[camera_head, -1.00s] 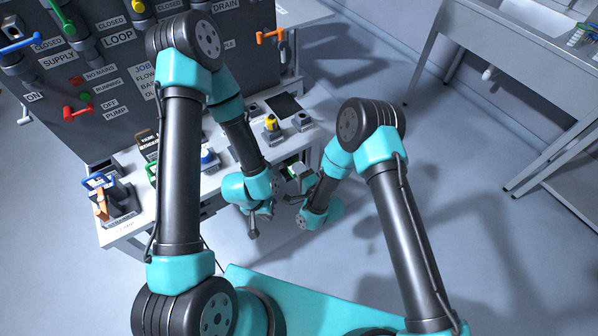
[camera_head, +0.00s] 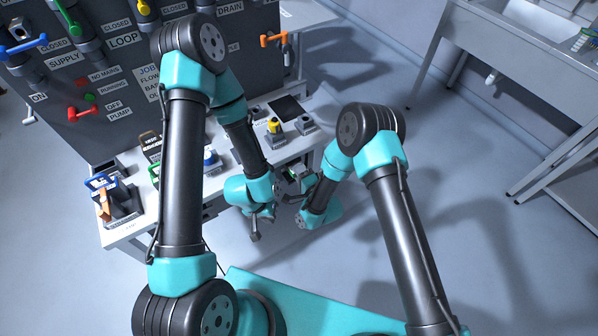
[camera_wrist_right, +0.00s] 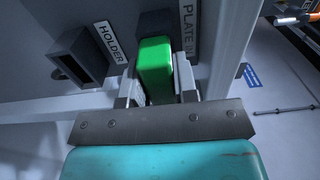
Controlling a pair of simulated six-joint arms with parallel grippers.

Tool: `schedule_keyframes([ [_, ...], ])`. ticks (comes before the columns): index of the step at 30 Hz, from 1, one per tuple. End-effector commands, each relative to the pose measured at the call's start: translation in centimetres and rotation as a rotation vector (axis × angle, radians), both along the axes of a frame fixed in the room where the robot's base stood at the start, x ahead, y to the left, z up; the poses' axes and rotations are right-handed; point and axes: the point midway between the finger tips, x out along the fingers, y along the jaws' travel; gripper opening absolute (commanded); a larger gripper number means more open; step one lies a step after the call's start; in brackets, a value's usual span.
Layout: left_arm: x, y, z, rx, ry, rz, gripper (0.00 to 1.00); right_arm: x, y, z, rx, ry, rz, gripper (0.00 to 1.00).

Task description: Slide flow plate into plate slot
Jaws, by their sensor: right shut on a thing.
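In the right wrist view, my right gripper (camera_wrist_right: 157,88) is shut on the green handle (camera_wrist_right: 155,62) of what seems to be the flow plate. Just beyond it is a dark block (camera_wrist_right: 155,22) beside a label reading "PLATE IN", apparently the plate slot. The handle lines up with it, but I cannot tell whether the plate is inside. In the head view, my right gripper (camera_head: 302,187) is at the bench front, with a bit of green between its fingers. My left gripper (camera_head: 262,215) hangs left of it, its fingers too small to judge.
A dark opening (camera_wrist_right: 80,57) labelled "HOLDER" is left of the green handle. The bench (camera_head: 225,172) carries a yellow-topped part (camera_head: 275,127) and a blue-handled part (camera_head: 100,182). A valve panel (camera_head: 120,125) stands behind. Open floor lies to the right.

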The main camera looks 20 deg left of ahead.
Motion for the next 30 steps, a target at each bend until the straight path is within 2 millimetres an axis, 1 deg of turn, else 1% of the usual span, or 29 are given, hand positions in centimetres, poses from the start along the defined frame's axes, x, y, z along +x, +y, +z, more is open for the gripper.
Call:
schedule_keyframes([
  [5, 0.00, 0.00, 0.00, 0.000, 0.000, 0.000, 0.00, 0.05, 0.07, 0.01, 0.000, 0.000, 0.000, 0.00],
  [6, 0.00, 0.00, 0.00, 0.000, 0.000, 0.000, 0.00, 0.06, 0.07, 0.01, 0.000, 0.000, 0.000, 0.31],
  [14, 0.00, 0.00, 0.00, 0.000, 0.000, 0.000, 0.00, 0.06, 0.07, 0.00, 0.000, 0.000, 0.000, 0.56],
  [19, 0.00, 0.00, 0.00, 0.000, 0.000, 0.000, 0.00, 0.06, 0.07, 0.00, 0.000, 0.000, 0.000, 0.57],
  [27, 0.00, 0.00, 0.00, 0.000, 0.000, 0.000, 0.00, 0.05, 0.06, -0.01, 0.000, 0.000, 0.000, 0.82],
  [30, 0.00, 0.00, 0.00, 0.000, 0.000, 0.000, 0.00, 0.05, 0.06, -0.01, 0.000, 0.000, 0.000, 0.82],
])
